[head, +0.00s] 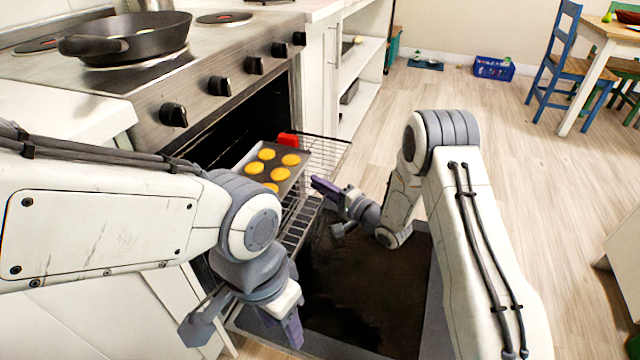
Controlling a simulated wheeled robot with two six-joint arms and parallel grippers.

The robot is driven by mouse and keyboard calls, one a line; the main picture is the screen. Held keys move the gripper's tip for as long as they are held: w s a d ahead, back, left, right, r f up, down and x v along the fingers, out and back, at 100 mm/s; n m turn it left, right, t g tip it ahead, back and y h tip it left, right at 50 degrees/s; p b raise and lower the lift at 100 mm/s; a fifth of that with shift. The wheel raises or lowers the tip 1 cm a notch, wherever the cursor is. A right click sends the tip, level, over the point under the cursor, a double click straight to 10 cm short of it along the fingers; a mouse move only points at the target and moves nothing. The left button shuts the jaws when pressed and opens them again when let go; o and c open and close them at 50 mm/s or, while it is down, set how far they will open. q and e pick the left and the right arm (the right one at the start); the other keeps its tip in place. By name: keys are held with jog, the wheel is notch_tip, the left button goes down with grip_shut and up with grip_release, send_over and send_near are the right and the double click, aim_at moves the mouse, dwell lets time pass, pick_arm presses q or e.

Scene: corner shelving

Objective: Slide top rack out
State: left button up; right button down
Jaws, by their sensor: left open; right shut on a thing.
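The top rack (328,152) is a wire grid that extends partly out of the open oven. A metal tray (286,183) with several round golden pieces lies on it. My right gripper (318,186) is shut at the front edge of the top rack, and its fingers partly hide the contact. My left gripper (245,333) is open and empty, low at the left side of the open oven door (365,295). My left arm hides part of the oven's opening.
A lower rack (300,222) shows below the top one. A red item (288,140) is at the tray's far corner. A black pan (135,40) stands on the stove. Wooden floor to the right is clear, up to a blue chair (556,65) and a table.

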jog(key=c, duration=0.9)
grip_release()
jog(key=shift+d, duration=0.1)
jog(key=shift+p+v, duration=1.45)
jog(key=shift+v, duration=3.75)
